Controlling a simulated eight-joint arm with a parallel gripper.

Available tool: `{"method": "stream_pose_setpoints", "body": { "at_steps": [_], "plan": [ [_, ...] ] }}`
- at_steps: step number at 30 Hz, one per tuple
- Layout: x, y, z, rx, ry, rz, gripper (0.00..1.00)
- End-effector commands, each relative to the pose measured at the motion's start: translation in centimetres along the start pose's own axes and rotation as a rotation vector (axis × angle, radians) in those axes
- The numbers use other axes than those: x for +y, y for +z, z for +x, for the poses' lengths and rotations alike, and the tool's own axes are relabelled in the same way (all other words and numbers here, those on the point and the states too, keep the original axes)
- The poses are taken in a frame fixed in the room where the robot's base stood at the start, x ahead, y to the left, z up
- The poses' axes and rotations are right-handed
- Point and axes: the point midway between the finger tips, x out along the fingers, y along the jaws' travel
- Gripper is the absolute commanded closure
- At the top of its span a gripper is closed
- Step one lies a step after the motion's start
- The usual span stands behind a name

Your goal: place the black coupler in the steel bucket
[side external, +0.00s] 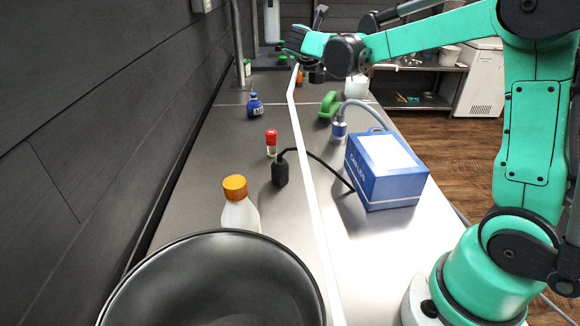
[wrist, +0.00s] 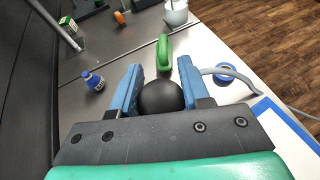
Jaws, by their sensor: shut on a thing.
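My gripper (wrist: 158,82) has its two blue fingers on either side of a rounded black thing, the black coupler (wrist: 160,97), and is shut on it. Only its rounded end shows. In the side external view my gripper (side external: 297,42) is high over the far part of the bench, and its fingertips are hard to make out. A large, dark, shiny open vessel, which I take as the steel bucket (side external: 216,236), fills the near left of the side external view, far from my gripper. Its bottom is cut off by the frame. The wrist view does not show it.
An orange-capped bottle (side external: 240,208) stands just behind the bucket. A black corded piece (side external: 280,172), a red-capped vial (side external: 271,143), a blue bottle (side external: 255,105) and a blue box (side external: 385,170) stand along the bench. A green part (wrist: 164,54) lies beyond my fingers.

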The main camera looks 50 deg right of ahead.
Motion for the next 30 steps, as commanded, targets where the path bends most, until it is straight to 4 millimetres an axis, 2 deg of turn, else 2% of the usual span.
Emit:
{"method": "stream_pose_setpoints", "body": {
  "at_steps": [8,11,14,18,22,26,30],
  "plan": [
    [0.3,-0.2,-0.3,0.009,0.001,-0.003,1.00],
    [1.3,-1.2,-1.7,0.050,-0.002,-0.014,1.00],
    [2.9,-3.2,-4.4,0.140,-0.025,-0.030,1.00],
    [5.2,-6.9,-10.3,0.355,-0.123,-0.033,1.00],
    [6.1,-10.2,-16.4,0.610,-0.261,0.016,1.00],
    [5.8,-12.9,-22.9,0.879,-0.388,0.109,1.00],
    [4.2,-15.3,-30.0,1.150,-0.468,0.224,1.00]
  ]
}}
